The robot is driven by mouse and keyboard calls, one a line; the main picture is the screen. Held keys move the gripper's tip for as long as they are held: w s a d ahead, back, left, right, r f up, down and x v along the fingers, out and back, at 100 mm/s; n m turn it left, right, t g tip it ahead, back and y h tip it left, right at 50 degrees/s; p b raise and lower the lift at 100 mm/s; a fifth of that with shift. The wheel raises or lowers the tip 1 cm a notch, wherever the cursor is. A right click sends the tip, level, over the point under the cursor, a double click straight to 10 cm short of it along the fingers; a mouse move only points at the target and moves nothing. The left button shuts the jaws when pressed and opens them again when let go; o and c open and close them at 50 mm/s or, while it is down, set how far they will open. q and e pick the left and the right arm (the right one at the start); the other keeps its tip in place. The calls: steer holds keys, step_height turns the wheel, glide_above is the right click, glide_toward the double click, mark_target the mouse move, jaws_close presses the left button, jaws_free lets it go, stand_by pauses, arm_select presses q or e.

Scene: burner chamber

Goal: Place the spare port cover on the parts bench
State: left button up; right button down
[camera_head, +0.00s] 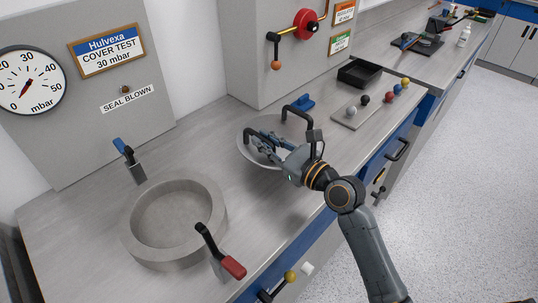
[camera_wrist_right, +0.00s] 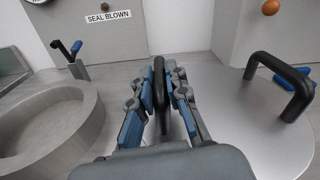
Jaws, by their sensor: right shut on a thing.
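The port cover (camera_head: 266,122) is a round grey metal disc with two black bar handles, in the middle of the worktop in the head view. It fills the right of the right wrist view (camera_wrist_right: 245,135). My right gripper (camera_head: 258,140) is shut on the cover's nearer-left handle; that black handle (camera_wrist_right: 160,90) shows between the fingers in the wrist view. The other handle (camera_wrist_right: 282,80) is free. I cannot tell whether the disc rests on the worktop or is slightly raised. My left gripper is not in view.
An open round port ring (camera_head: 130,238) stands at left, with a blue-handled clamp (camera_head: 130,160) behind and a red-handled clamp (camera_head: 222,255) in front. A plate with coloured balls (camera_head: 345,118) and a black tray (camera_head: 360,73) lie right of the cover. Another bench (camera_head: 440,62) with tools stretches beyond.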

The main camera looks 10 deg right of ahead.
steer(key=shift+w+d+f, duration=0.4)
steer(key=shift+w+f, duration=0.3)
steer(key=shift+f, duration=0.05)
steer(key=shift+w+d+f+b, duration=0.2)
steer(key=shift+w+f+b, duration=0.15)
steer(key=shift+f+b, duration=0.15)
step_height(320, 180, down, 3)
steer(key=shift+w+d+f+b, duration=0.1)
steer(key=shift+w+f+b, duration=0.05)
steer(key=shift+b, duration=0.3)
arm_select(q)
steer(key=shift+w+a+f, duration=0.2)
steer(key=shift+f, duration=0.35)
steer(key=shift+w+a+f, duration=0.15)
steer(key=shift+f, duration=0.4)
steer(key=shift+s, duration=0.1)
arm_select(e)
steer(key=c, duration=1.3)
jaws_free()
steer(key=shift+f, duration=0.15)
steer(key=shift+c, duration=0.2)
